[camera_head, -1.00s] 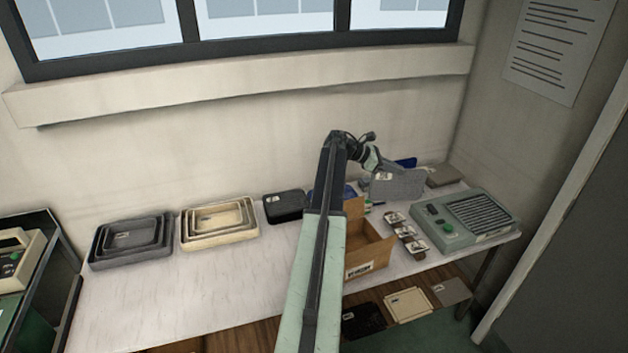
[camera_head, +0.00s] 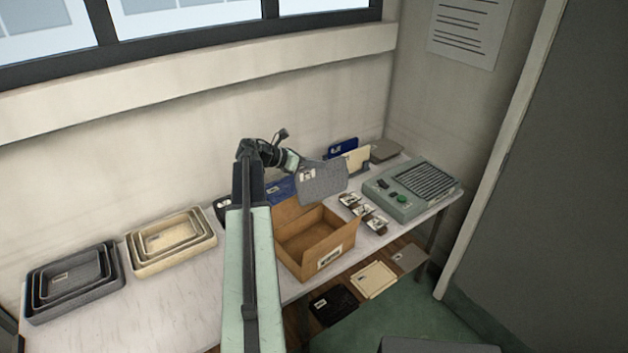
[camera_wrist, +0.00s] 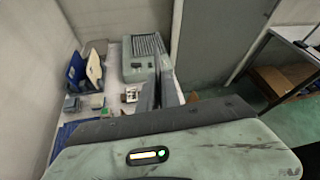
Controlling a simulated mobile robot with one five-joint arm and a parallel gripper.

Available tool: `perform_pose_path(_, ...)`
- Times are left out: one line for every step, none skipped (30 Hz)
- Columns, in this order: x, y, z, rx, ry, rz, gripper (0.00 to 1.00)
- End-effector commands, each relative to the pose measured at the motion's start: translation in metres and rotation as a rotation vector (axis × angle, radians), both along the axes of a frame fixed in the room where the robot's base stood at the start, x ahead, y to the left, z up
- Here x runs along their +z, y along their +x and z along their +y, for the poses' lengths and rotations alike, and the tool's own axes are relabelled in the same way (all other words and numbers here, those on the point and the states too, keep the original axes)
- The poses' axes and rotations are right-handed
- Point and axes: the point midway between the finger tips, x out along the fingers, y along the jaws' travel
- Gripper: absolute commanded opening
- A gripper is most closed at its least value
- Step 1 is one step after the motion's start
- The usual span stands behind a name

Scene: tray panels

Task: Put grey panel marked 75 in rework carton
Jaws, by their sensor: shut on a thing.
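A grey panel (camera_head: 324,181) with a small white label is held at one edge by my gripper (camera_head: 296,166), which is shut on it. The label's number is too small to read. The panel hangs tilted above the back right part of an open brown carton (camera_head: 290,262), not inside it. The carton has a white label on its front, too small to read, and its visible inside looks empty. In the wrist view the panel (camera_wrist: 158,95) shows nearly edge-on, and the carton is hidden.
A grey-green machine (camera_head: 398,205) stands right of the carton, with small parts (camera_head: 362,212) between. Upright blue (camera_head: 343,147) and cream (camera_head: 357,158) panels stand behind. Nested dark trays (camera_head: 75,284) and cream trays (camera_head: 170,240) lie left. Several panels lie below the table's front edge.

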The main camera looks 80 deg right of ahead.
Motion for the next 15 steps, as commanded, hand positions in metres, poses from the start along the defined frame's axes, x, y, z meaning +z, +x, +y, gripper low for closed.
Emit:
perform_pose_path(-0.004,-0.004,0.029,0.042,0.031,0.024,0.0)
perform_pose_path(-0.004,-0.005,0.039,0.067,0.052,0.04,0.0)
perform_pose_path(-0.005,-0.005,0.05,0.098,0.076,0.06,0.0)
perform_pose_path(-0.005,-0.006,0.058,0.118,0.093,0.074,0.0)
perform_pose_path(-0.006,-0.007,0.064,0.137,0.108,0.086,0.0)
perform_pose_path(-0.006,-0.007,0.071,0.158,0.123,0.101,0.0)
perform_pose_path(-0.006,-0.007,0.075,0.17,0.133,0.11,0.0)
perform_pose_path(-0.006,-0.008,0.078,0.18,0.142,0.117,0.0)
perform_pose_path(-0.006,-0.007,0.081,0.189,0.15,0.125,0.0)
perform_pose_path(-0.006,-0.007,0.082,0.195,0.155,0.128,0.0)
perform_pose_path(-0.005,-0.007,0.082,0.198,0.157,0.13,0.0)
perform_pose_path(-0.005,-0.007,0.082,0.2,0.159,0.132,0.0)
perform_pose_path(-0.005,-0.007,0.082,0.2,0.159,0.132,0.0)
perform_pose_path(-0.005,-0.006,0.082,0.2,0.159,0.132,0.0)
perform_pose_path(-0.006,-0.006,0.081,0.2,0.159,0.132,0.0)
